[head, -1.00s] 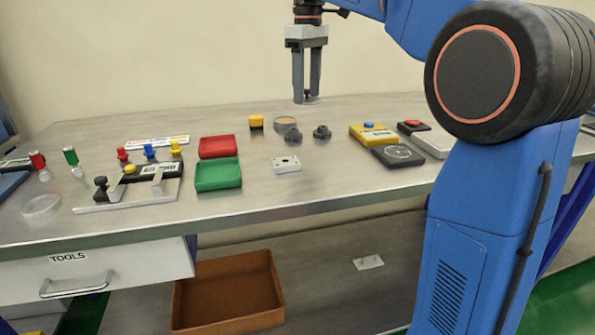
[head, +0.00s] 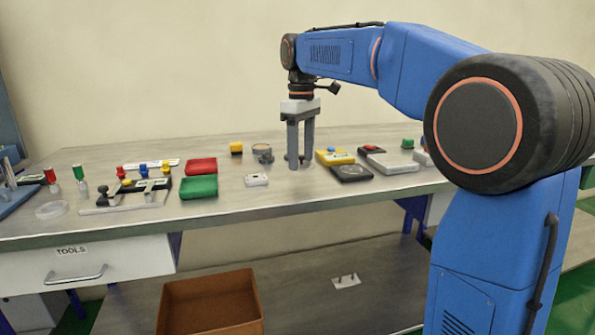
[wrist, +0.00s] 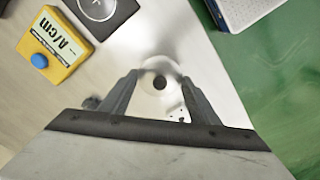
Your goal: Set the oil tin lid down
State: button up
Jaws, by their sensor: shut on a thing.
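My gripper (head: 300,165) is upright just above the bench top, between the white block and the dark pad. In the wrist view my gripper (wrist: 158,78) is shut on a pale round disc with a dark centre, which I take as the oil tin lid (wrist: 150,86). In the head view the lid is mostly hidden at the fingertips. I cannot tell whether it touches the bench. A round tin with a tan top (head: 262,147), perhaps the oil tin, stands to the left behind the gripper.
A dark pad (head: 352,173) and a yellow box with a blue button (head: 335,157) stand close to the right. The white block (head: 256,180) is to the left. Dark knobs (head: 266,159) stand near the tin. The bench's front edge (head: 300,204) is near.

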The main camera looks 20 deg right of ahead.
aim_at(301, 160)
jog(key=shift+f, duration=2.2)
jog(key=o, duration=1)
jog(key=shift+f, duration=0.1)
jog(key=shift+o, duration=0.2)
notch_tip(301, 160, up, 12)
jog(key=shift+r, duration=0.1)
